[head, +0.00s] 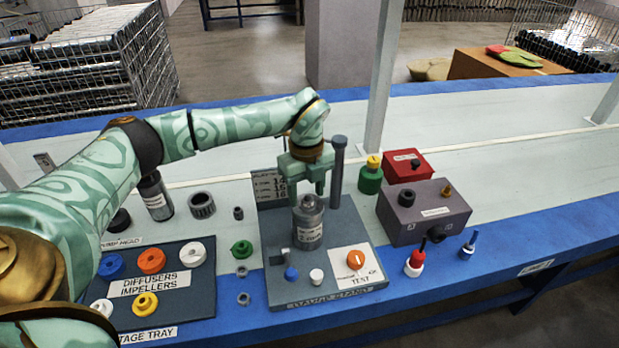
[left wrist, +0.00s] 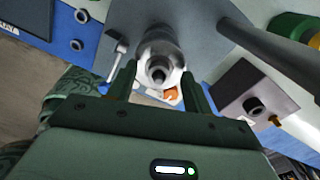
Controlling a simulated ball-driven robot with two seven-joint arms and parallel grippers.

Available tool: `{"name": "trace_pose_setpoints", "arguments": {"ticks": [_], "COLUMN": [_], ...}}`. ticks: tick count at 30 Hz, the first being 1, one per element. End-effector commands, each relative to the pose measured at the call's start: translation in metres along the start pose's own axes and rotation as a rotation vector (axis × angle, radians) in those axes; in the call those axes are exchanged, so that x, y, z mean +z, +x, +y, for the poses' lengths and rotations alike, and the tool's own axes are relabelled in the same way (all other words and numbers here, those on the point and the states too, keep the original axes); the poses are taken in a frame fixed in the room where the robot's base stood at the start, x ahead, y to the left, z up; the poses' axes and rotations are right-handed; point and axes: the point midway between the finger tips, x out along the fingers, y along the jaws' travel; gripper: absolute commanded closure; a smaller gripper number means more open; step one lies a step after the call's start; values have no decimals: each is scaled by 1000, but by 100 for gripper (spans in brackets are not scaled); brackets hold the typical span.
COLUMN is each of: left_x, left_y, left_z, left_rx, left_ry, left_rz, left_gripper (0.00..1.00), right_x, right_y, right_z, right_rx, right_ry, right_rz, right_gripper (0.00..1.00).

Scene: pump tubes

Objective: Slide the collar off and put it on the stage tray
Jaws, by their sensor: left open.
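A grey cylindrical pump tube (head: 308,228) with a label stands upright on the gauge stand (head: 275,240). Its narrower, rounded top shows in the left wrist view (left wrist: 158,52) as a metallic ring around a dark bore. I cannot tell which part of it is the collar. My left gripper (head: 308,194) is open and points down, with its fingers just above the tube's top; in the left wrist view the fingers (left wrist: 159,78) lie on either side of it, with gaps showing. The dark stage tray (head: 190,311) lies at the left, partly behind my left arm. My right gripper is not in view.
The tray holds blue, orange, white and yellow parts. A dark grey post (head: 337,170) rises close behind the gripper. A ribbed dark ring (head: 202,205) and a green ring (head: 241,249) lie between tray and stand. A purple-grey box (head: 424,212) stands to the right.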

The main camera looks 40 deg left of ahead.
Motion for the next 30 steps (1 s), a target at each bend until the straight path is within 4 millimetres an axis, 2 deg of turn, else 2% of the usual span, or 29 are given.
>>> {"name": "trace_pose_setpoints", "arguments": {"ticks": [3,11,16,17,18,19,21,30], "left_x": [0,0,0,0,0,0,0,0], "left_y": [6,6,6,6,6,6,6,6], "left_z": [0,0,0,0,0,0,0,0], "left_rx": [0,-1,-1,-1,-1,-1,-1,-1], "left_ry": [0,-1,-1,-1,-1,-1,-1,0], "left_rz": [0,0,0,0,0,0,0,0], "left_gripper": [49,49,94,98,98,81,100,100], "right_x": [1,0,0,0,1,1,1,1], "right_y": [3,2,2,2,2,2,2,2], "right_z": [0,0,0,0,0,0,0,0], "right_rx": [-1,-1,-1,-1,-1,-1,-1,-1], "right_ry": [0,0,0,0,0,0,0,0], "right_rz": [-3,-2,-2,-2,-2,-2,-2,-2], "right_gripper": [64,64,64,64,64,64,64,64]}}
